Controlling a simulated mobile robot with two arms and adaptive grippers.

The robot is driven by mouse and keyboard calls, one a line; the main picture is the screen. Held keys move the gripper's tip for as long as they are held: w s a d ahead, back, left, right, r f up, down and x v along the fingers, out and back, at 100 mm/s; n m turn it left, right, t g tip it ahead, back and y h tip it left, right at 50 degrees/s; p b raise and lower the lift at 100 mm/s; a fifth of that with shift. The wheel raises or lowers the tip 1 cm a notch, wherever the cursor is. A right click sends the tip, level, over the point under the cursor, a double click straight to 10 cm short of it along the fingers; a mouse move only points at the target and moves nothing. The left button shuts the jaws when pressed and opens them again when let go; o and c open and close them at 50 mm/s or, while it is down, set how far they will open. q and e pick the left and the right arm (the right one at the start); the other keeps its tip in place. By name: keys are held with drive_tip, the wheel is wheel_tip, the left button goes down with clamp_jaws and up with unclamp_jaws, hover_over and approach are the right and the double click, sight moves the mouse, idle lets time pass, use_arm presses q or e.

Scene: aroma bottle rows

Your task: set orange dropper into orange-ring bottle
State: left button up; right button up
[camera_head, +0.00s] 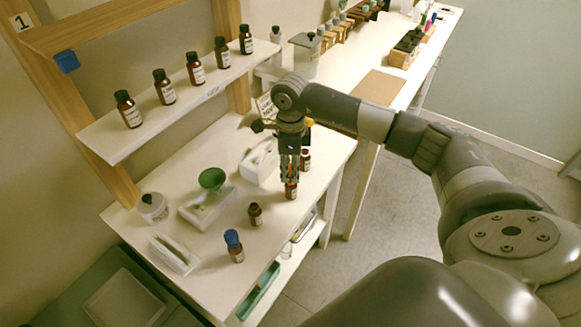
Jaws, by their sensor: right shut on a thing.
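My right gripper (290,174) points straight down over the white table. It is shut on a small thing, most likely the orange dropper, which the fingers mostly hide. Directly below the fingertips stands a small brown bottle (291,190) with a white label, upright on the table. Its neck is hidden by the fingers, so I cannot tell whether the dropper is in it or just above it, and its ring colour is unclear. My left gripper is not in view.
A brown bottle (305,160) stands close behind the gripper. A dark-capped bottle (255,214) and a blue-topped bottle (235,246) stand nearer the front. A green funnel (212,179) sits left. Several brown bottles line the shelf (150,127) above.

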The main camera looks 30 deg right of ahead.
drive_tip(key=shift+f, duration=0.35)
drive_tip(key=o, duration=0.7)
drive_tip(key=shift+r, duration=0.2)
drive_tip(key=shift+r+p, duration=1.95)
drive_tip(key=shift+r, duration=1.45)
